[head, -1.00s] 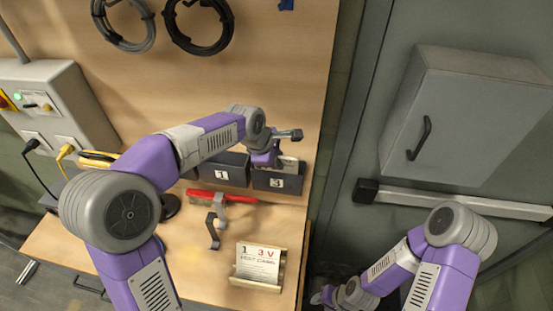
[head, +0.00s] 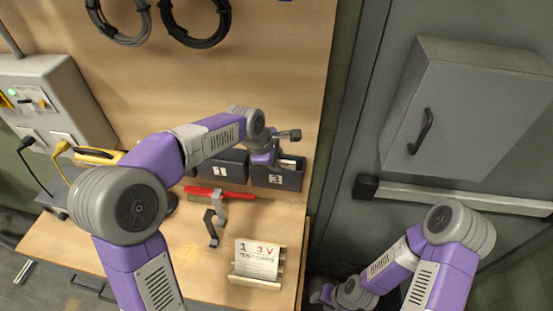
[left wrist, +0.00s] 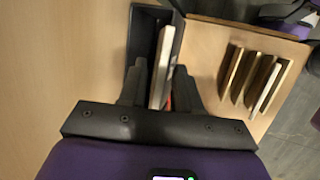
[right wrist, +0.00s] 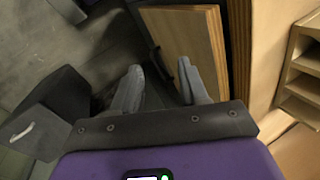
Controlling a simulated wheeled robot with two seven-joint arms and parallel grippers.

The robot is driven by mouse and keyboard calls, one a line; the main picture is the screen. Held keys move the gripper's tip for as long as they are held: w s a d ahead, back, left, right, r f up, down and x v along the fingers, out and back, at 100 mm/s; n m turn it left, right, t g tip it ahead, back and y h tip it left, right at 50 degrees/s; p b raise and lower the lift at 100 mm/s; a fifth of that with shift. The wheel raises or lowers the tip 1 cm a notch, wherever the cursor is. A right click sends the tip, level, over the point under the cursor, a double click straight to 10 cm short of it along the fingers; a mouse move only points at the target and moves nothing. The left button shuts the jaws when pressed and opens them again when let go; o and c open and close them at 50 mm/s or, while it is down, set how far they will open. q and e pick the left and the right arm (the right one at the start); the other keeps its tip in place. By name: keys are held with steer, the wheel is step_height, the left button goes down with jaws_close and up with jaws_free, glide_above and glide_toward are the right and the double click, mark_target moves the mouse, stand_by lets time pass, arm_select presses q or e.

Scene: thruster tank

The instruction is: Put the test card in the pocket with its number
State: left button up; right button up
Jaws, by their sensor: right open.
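A white test card (head: 257,259) stands in the wooden rack (head: 257,282) on the bench, printed "1", "3 V" and "TEST CARD". Two dark pockets sit on the back board, labelled 1 (head: 221,170) and 3 (head: 277,179). My left gripper (head: 268,158) is over pocket 3. In the left wrist view, a pale card (left wrist: 162,65) stands tilted in the dark pocket (left wrist: 142,25), between the fingers of my left gripper (left wrist: 160,68). These fingers look spread, with a gap beside the card. My right gripper (right wrist: 159,66) is open and empty, low beside the bench.
A red-handled tool (head: 206,192) and a grey bracket-like piece (head: 214,220) lie on the bench left of the rack. A grey control box (head: 55,95) with plugged cables is at the left. A grey cabinet (head: 455,105) and door bar (head: 460,201) are at the right.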

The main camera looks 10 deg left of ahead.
arm_select(q)
steer(key=shift+o, duration=0.6)
steer(key=v, duration=0.7)
steer(key=shift+r, duration=0.25)
